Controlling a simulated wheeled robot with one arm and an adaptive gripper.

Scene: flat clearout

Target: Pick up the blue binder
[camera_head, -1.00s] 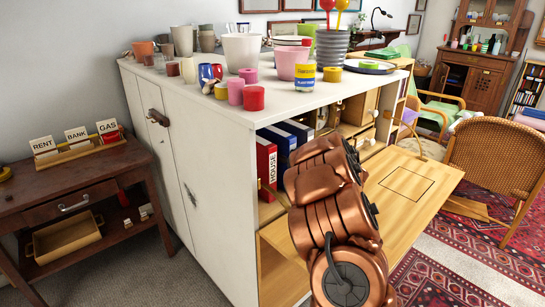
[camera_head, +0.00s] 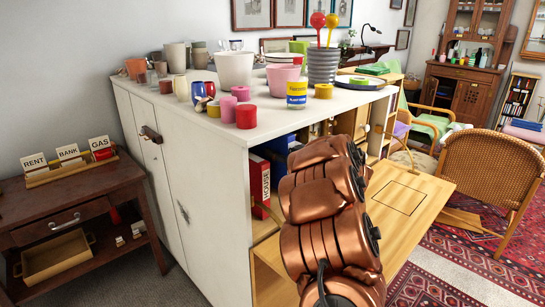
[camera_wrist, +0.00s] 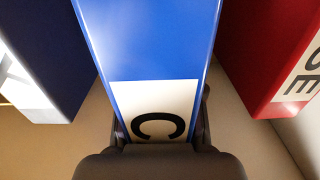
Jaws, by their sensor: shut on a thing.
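The blue binder (camera_wrist: 150,45) fills the middle of the wrist view, with a white label bearing a black letter "C". My gripper (camera_wrist: 160,135) is shut on its near end, with a dark finger on either side. A dark blue binder (camera_wrist: 38,50) stands to its left and a red binder (camera_wrist: 268,50) to its right, both apart from it. In the head view, the red binder (camera_head: 260,186), labelled "HOUSE", shows in the cabinet's compartment, with a blue top (camera_head: 279,144) behind it. My arm hides the gripper there.
The white cabinet (camera_head: 215,165) carries many cups and pots on top. Its wooden flap (camera_head: 425,186) is folded down beside my arm. A dark side table (camera_head: 70,200) stands left, and a wicker chair (camera_head: 490,165) stands right on the red rug.

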